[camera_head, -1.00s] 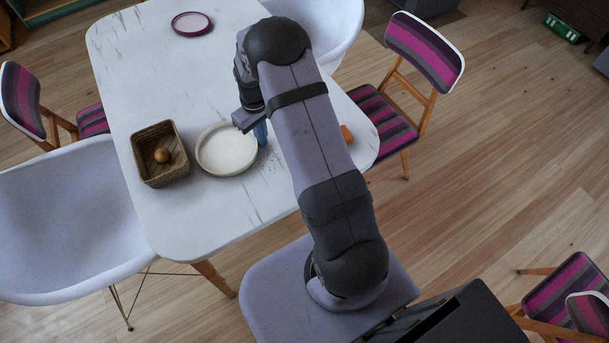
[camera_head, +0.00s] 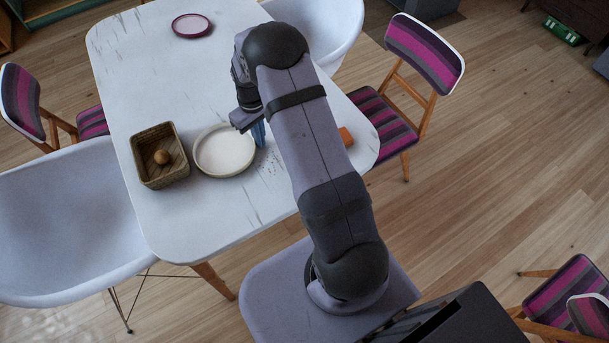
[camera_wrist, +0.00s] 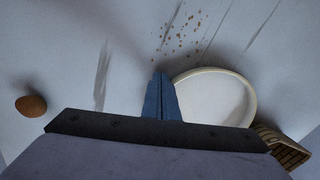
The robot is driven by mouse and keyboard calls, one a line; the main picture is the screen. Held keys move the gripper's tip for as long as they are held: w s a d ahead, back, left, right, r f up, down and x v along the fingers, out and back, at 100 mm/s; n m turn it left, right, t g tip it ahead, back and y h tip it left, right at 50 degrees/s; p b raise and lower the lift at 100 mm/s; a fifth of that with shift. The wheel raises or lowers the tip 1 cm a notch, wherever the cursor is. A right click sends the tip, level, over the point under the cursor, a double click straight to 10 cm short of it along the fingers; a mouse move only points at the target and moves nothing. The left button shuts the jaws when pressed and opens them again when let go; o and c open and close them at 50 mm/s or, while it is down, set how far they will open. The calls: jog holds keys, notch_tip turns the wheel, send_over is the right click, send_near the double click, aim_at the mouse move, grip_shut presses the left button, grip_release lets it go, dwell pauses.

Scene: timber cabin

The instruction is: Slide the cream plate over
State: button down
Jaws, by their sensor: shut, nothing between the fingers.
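The cream plate (camera_head: 224,151) is a round, shallow dish with a raised rim, lying flat on the white table just right of the basket. It shows in part in the wrist view (camera_wrist: 213,98), its lower edge hidden by my gripper body. My gripper (camera_head: 258,134) is low at the plate's right side, outside the rim. In the wrist view its blue fingers (camera_wrist: 160,97) are together with nothing between them, against or very near the rim; I cannot tell if they touch.
A woven basket (camera_head: 147,177) holding a round brown item (camera_head: 161,156) stands close left of the plate. Crumbs (camera_wrist: 181,36) lie near my fingers. A pink-rimmed plate (camera_head: 191,25) lies at the far end; the table between is clear.

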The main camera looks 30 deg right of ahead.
jog(key=shift+s, duration=0.15)
dwell(0.3)
jog(key=shift+s+d+r+p, duration=0.1)
jog(key=shift+s+d+p, duration=0.2)
jog(key=shift+s, duration=0.5)
jog(key=shift+s+d+p, duration=0.1)
jog(key=shift+s+p, duration=0.25)
jog(key=shift+s, duration=0.4)
jog(key=shift+s+d+r, duration=0.1)
jog(key=shift+s+r, duration=0.15)
notch_tip(320, 180, up, 9)
jog(key=b, duration=0.2)
jog(key=a+r+n+t+b, duration=0.15)
jog(key=a+n+b, duration=0.3)
jog(key=a, duration=0.95)
jog(key=s+f+m+g, duration=0.1)
jog(key=s+m, duration=0.5)
jog(key=m, duration=0.5)
jog(key=shift+s+a+f+b, duration=0.15)
jog(key=shift+s+a+b, duration=0.05)
jog(key=shift+s+b, duration=0.25)
